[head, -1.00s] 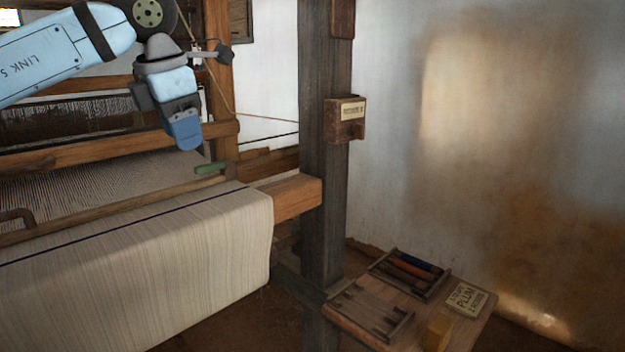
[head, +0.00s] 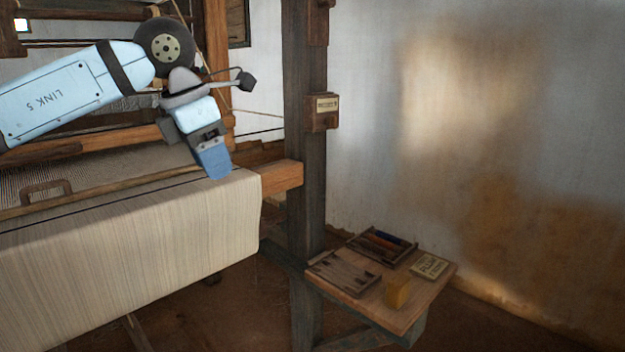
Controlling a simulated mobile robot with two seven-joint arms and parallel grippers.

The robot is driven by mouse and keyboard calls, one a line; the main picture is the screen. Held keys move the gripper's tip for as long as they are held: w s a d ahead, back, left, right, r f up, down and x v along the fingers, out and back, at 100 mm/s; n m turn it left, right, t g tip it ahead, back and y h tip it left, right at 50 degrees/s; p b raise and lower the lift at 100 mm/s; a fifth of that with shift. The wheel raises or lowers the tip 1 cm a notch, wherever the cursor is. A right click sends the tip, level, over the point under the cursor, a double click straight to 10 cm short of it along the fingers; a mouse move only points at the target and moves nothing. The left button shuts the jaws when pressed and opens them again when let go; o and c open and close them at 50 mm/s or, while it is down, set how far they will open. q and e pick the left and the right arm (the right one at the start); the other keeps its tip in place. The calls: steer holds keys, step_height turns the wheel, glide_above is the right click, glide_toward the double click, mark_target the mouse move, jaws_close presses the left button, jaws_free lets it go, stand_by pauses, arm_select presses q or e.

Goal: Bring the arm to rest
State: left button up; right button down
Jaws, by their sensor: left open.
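My left arm (head: 75,90) comes in from the left, in front of the loom. Its gripper (head: 214,164) points down and hangs near the right end of the cloth roll. The gripper is open, and I see nothing held in it. Its fingers overlap each other from this angle, so the gap between them is hidden. My right gripper is not in view.
Pale cloth (head: 130,245) covers the loom's front beam (head: 281,178). A dark post (head: 305,210) with a labelled wooden box (head: 322,112) stands to the right. A low table (head: 440,286) holds racks (head: 345,276), a card (head: 429,265) and a yellow block (head: 397,292). The floor right is clear.

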arm_select(q)
steer(key=s+d+f+n+g+h, duration=0.2)
steer(key=s+d+f+g+h, duration=0.2)
steer(key=s+d+f+h, duration=0.4)
steer(key=s+d+f+n+g+h, duration=0.3)
steer(key=d+f+h, duration=0.3)
steer(key=d+h, duration=0.3)
steer(key=a+f+n+t+y, duration=0.55)
steer(key=f+n+t, duration=0.55)
steer(key=n, duration=0.5)
steer(key=a+f+n+t+y, duration=0.5)
steer(key=f+n+t, duration=0.55)
steer(key=n, duration=0.55)
steer(key=s+a+f+n+g+y, duration=0.3)
steer(key=s+a+f+n, duration=0.15)
steer(key=s+f, duration=0.3)
steer(key=s+a+f+n+g+y, duration=0.25)
steer(key=s+a+f, duration=0.25)
steer(key=s+f, duration=0.3)
step_height(320, 180, up, 17)
steer(key=a+p, duration=0.1)
steer(key=p, duration=2.5)
steer(key=shift+w+a+f+y+p, duration=0.2)
steer(key=shift+a+y+p, duration=0.1)
steer(key=shift+a+p, duration=0.1)
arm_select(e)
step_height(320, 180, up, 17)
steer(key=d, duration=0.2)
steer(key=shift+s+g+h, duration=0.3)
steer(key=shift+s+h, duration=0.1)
